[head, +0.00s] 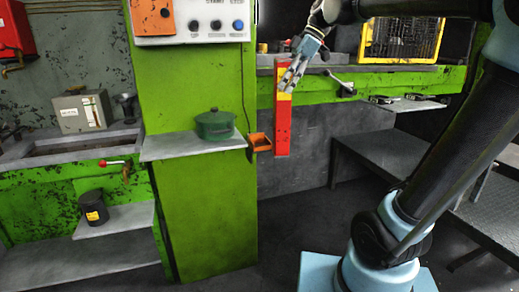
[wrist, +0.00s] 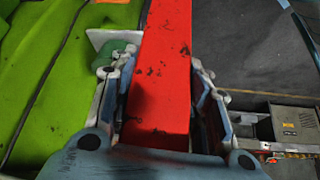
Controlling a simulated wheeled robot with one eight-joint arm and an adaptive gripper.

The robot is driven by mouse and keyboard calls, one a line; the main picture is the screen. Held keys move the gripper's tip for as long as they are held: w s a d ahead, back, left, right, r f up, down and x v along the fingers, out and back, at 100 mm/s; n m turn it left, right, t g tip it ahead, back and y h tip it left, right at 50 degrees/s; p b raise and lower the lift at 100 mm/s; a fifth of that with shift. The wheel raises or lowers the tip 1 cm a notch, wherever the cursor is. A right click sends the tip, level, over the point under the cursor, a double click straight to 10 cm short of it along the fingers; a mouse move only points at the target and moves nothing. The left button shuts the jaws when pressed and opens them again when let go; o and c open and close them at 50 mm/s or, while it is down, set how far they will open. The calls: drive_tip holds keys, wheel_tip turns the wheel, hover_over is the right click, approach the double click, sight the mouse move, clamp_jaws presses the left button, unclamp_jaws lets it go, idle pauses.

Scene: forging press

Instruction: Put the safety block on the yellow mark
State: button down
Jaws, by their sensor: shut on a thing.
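The safety block (head: 283,130) is a long red bar with a yellow band near its upper part. It hangs roughly upright in front of the green press bed in the head view. My gripper (head: 292,78) is shut on its upper part. In the wrist view the red block (wrist: 163,80) runs between the two fingers of my gripper (wrist: 163,95), one finger on each side. The block's lower end is clear of the floor in the head view. I cannot make out a separate yellow mark on any surface.
A green press column (head: 205,195) stands left of the block, with a grey shelf (head: 178,151) bearing a green pot (head: 214,124). An orange tray (head: 260,143) is close beside the block. A yellow-framed guard (head: 402,40) stands behind right. A grey bench (head: 385,150) is at right.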

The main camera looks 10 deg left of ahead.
sight(284, 69)
drive_tip(key=s+r, duration=0.1)
drive_tip(key=s, duration=0.1)
drive_tip(key=s+r+n, duration=0.1)
drive_tip(key=s+r, duration=0.1)
drive_tip(key=s+r+n+g, duration=0.1)
drive_tip(key=s, duration=0.1)
drive_tip(key=shift+s+d+r+h, duration=0.15)
drive_tip(key=shift+s+r+h, duration=0.15)
drive_tip(key=shift+s, duration=0.1)
drive_tip(key=shift+w, duration=0.1)
drive_tip(key=w+a, duration=0.5)
drive_tip(key=w, duration=0.3)
drive_tip(key=w+a, duration=0.5)
drive_tip(key=w, duration=0.4)
wheel_tip(284, 69, down, 7)
drive_tip(key=shift+a+r, duration=0.15)
drive_tip(key=shift+a, duration=0.05)
idle(0.3)
drive_tip(key=c, duration=0.9)
unclamp_jaws()
drive_tip(key=shift+f, duration=0.2)
drive_tip(key=v, duration=1.7)
drive_tip(key=shift+r, duration=0.25)
